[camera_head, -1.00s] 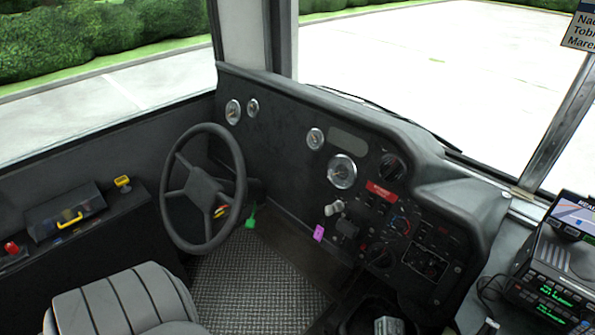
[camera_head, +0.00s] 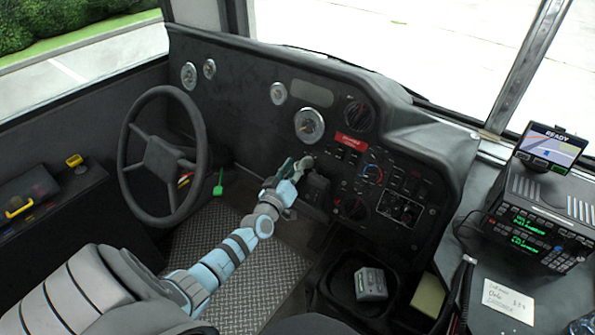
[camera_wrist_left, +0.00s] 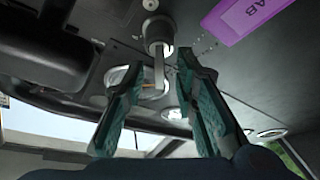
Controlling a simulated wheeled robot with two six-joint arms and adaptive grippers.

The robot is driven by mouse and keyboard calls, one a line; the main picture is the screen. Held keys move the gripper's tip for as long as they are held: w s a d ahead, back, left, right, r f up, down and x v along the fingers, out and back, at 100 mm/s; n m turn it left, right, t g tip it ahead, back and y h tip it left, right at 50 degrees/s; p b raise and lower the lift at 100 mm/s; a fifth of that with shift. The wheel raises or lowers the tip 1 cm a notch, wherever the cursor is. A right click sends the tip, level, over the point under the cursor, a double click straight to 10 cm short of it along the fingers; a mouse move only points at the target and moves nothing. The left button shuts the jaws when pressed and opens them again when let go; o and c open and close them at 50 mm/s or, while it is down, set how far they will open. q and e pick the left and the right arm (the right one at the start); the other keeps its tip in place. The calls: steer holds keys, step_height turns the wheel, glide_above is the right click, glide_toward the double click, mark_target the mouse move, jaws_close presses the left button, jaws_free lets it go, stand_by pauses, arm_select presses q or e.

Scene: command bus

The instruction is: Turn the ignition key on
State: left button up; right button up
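The ignition key (camera_wrist_left: 159,68) shows edge-on as a flat metal piece standing out of a round silver lock cylinder (camera_wrist_left: 157,32) in the left wrist view. A purple tag (camera_wrist_left: 256,14) with letters hangs near it. My left gripper (camera_wrist_left: 155,64) is open, with one teal-padded finger on each side of the key and gaps between. In the head view my left arm reaches from the lower left, and the left gripper (camera_head: 287,170) is at the dashboard beside the silver ignition switch (camera_head: 307,162). The gripper hides the purple tag there. My right gripper is not in view.
The steering wheel (camera_head: 163,157) stands left of my arm. A green tag (camera_head: 218,183) hangs beyond it. Dashboard knobs and switches lie right of the ignition.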

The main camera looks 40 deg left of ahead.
arm_select(q)
steer(key=shift+x, duration=0.8)
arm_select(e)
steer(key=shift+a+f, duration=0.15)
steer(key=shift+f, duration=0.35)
arm_select(q)
steer(key=shift+a, duration=0.1)
jaws_close()
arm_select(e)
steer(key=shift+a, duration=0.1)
